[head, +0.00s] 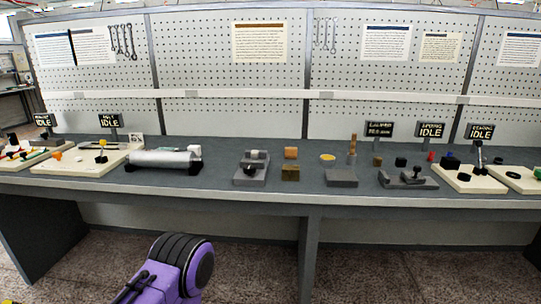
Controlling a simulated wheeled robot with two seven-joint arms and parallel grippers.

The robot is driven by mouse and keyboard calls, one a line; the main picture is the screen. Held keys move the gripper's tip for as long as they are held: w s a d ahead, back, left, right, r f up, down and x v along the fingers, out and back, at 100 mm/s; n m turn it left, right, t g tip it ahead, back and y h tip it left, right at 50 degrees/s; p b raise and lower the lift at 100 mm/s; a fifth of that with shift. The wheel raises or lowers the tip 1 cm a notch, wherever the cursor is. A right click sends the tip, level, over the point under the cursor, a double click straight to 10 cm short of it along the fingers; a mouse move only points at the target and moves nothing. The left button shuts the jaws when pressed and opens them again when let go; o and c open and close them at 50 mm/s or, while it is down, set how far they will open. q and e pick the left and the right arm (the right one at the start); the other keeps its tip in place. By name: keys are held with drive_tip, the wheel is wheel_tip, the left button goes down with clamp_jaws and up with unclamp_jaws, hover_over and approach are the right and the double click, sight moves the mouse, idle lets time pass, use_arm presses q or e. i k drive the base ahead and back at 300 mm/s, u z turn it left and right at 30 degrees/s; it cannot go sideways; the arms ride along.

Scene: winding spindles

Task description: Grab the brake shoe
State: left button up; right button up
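I cannot tell for certain which piece is the brake shoe. A purple and black part of my own arm shows at the bottom, left of centre, well below and in front of the bench. No gripper fingertips can be made out, and my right arm does not show.
The long grey bench (222,183) has a pegboard (215,80) behind it. A silver cylinder (165,161) lies left of the candidates. A yellow disc (327,157), a grey block (342,177) and another fixture (408,179) stand to the right. Cream boards (465,182) sit at both ends.

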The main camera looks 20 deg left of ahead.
sight(255, 154)
drive_tip(key=u, duration=2.2)
drive_tip(key=i, duration=1.3)
drive_tip(key=z, duration=2.6)
